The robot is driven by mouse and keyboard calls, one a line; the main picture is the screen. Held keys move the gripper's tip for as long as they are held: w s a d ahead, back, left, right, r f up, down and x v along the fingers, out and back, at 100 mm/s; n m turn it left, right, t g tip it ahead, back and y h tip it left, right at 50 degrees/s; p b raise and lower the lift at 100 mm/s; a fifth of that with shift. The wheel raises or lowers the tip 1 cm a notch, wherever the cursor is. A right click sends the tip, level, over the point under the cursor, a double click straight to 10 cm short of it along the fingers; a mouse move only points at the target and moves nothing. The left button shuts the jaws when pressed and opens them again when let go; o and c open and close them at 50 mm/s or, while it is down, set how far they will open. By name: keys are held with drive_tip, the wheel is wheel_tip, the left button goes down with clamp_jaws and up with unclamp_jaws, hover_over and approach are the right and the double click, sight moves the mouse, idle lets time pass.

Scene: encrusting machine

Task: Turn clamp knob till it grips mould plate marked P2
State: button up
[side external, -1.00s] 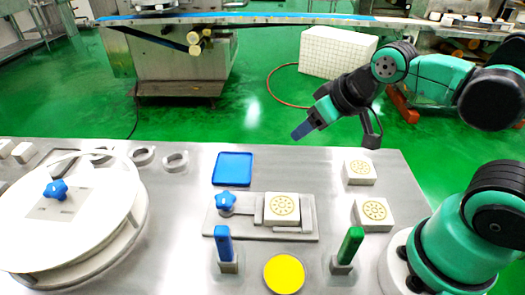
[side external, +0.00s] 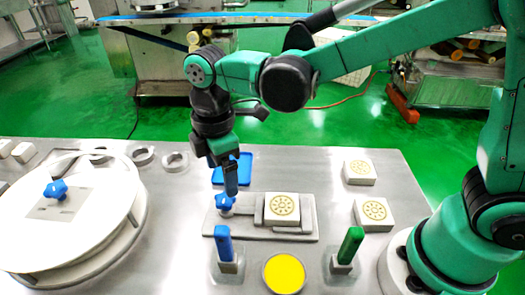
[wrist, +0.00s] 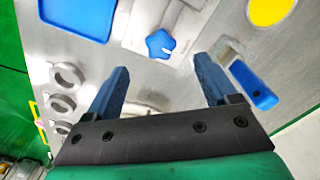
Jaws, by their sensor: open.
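The blue star-shaped clamp knob (side external: 224,202) sits at the left end of a grey clamp fixture (side external: 300,232). A pale mould plate (side external: 282,207) with a gold round pattern lies on the fixture, right of the knob. No P2 marking is readable. My gripper (side external: 231,190) points down above the knob, its fingers overlapping the knob's upper edge in the side view. In the wrist view my open, empty gripper (wrist: 162,68) has its fingertips spread to either side of the knob (wrist: 160,44), which appears just beyond them. Contact cannot be told.
A blue tray (side external: 240,170) lies behind the knob. Blue (side external: 224,245) and green (side external: 350,245) handled tools stand in front, with a yellow disc (side external: 284,273) between. Two more patterned blocks (side external: 373,212) are at right. A large round drum with another blue knob (side external: 56,189) is at left.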

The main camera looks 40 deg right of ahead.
sight(224, 198)
drive_tip(key=shift+a+f, duration=0.1)
drive_tip(key=shift+f, duration=2.8)
drive_tip(key=shift+c, duration=0.2)
clamp_jaws()
